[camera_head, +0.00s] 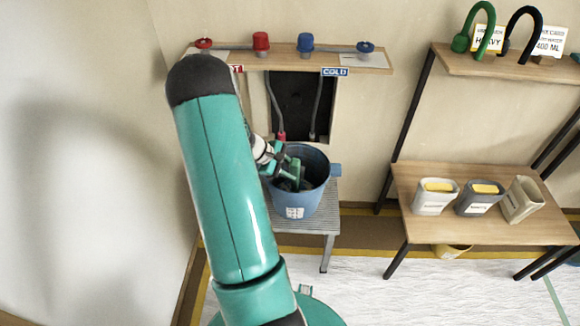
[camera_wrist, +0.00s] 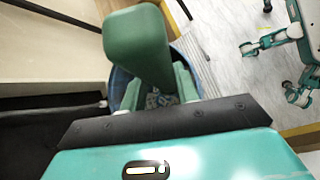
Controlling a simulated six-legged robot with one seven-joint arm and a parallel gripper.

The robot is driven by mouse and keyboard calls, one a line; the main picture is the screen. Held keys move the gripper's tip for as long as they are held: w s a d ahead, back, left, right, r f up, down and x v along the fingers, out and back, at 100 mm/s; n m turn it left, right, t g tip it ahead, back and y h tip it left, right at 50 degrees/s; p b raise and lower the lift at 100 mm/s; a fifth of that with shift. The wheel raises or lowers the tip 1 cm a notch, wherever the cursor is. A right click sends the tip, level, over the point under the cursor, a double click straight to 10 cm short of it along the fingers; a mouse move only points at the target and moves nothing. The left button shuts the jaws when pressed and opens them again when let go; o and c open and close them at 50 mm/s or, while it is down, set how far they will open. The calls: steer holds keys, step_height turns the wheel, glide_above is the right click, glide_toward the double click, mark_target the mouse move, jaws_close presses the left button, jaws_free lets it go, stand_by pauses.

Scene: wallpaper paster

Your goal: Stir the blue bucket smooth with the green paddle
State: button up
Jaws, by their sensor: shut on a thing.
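The blue bucket (camera_head: 298,205) stands upright on a grey slatted stand below the taps, a white label on its front. My gripper (camera_head: 284,168) is over the bucket's mouth at its left side, shut on the green paddle (camera_head: 295,167), which reaches down inside the bucket. In the wrist view the green paddle (camera_wrist: 137,45) rises between the two fingers (camera_wrist: 158,88), with the blue bucket's rim (camera_wrist: 117,82) behind it. Some grey, lumpy contents (camera_wrist: 158,98) show inside the bucket. The paddle's lower end is hidden.
The grey stand (camera_head: 308,226) bears the bucket. Above it is a tap shelf (camera_head: 345,60) with red and blue taps. To the right, a wooden table (camera_head: 405,178) holds several tubs, and an upper shelf (camera_head: 455,62) holds a green hook and a dark hook. White floor (camera_head: 400,290) lies in front.

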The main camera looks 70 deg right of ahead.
steer(key=d+f, duration=0.3)
steer(key=f, duration=0.4)
steer(key=shift+w+f, duration=0.2)
steer(key=shift+w, duration=0.15)
steer(key=shift+d, duration=0.1)
